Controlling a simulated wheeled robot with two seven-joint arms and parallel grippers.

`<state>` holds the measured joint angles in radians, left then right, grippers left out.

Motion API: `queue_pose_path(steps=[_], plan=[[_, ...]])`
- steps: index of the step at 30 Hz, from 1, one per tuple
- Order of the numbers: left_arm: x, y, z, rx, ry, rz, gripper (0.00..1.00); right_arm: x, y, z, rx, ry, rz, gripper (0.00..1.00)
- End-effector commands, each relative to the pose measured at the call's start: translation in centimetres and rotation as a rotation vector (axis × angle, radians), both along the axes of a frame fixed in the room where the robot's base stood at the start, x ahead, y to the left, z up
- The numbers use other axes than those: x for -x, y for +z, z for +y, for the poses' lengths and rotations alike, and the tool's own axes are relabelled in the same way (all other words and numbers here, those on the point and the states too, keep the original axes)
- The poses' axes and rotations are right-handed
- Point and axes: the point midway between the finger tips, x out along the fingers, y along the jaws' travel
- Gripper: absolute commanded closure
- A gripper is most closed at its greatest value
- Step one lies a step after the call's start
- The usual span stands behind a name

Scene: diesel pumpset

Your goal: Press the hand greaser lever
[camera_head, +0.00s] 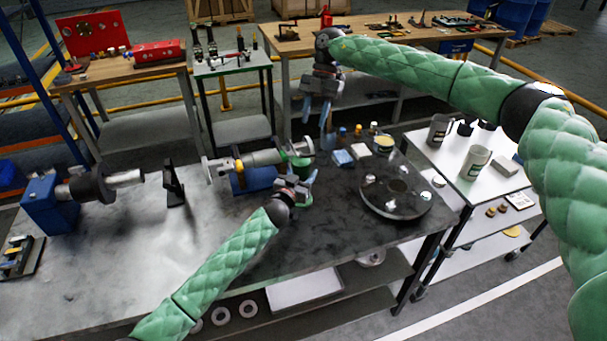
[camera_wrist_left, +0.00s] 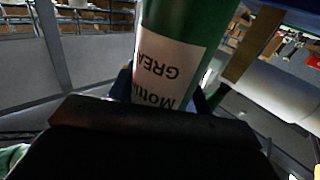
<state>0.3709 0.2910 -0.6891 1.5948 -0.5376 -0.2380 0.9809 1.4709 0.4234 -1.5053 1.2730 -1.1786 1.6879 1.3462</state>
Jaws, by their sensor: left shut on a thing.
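The hand greaser (camera_head: 299,164) shows as a small green body above the dark table, at the right end of a grey shaft assembly. In the left wrist view its green cylinder (camera_wrist_left: 222,30) with a white label fills the upper middle. My left gripper (camera_head: 306,182) is shut on the greaser from the near side. The greaser's lever cannot be made out clearly in either view. My right gripper (camera_head: 327,122) hangs fingers down, above and behind the greaser and apart from it. Its jaw opening cannot be judged.
A grey shaft assembly (camera_head: 258,159) with a blue block (camera_head: 255,179) lies left of the greaser. A round dark plate (camera_head: 395,190) with shiny balls is right. A white cart (camera_head: 460,168) holds mugs.

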Motion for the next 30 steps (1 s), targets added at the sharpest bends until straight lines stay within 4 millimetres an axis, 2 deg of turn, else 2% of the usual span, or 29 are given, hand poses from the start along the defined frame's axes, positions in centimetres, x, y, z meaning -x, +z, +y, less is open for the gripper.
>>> queue_pose_path(steps=[4,9,10,14,20,30], plan=[[0.0,0.0,0.0,0.000,0.000,0.000,1.00,0.0,0.0,0.0,0.000,0.000,0.000,0.64],[0.0,0.0,0.0,0.000,0.000,0.000,1.00,0.1,-0.2,-0.1,-0.011,-0.028,0.019,0.97],[0.0,0.0,0.0,0.000,0.000,0.000,1.00,0.1,-0.3,-0.1,-0.018,-0.044,0.028,1.00],[0.0,0.0,0.0,0.000,0.000,0.000,1.00,0.5,-0.7,-0.4,-0.062,-0.160,0.109,1.00],[0.0,0.0,0.0,0.000,0.000,0.000,1.00,0.9,-1.0,-1.5,-0.145,-0.423,0.320,1.00],[0.0,0.0,0.0,0.000,0.001,0.000,1.00,0.5,-0.7,-6.2,-0.228,-0.810,0.750,1.00]])
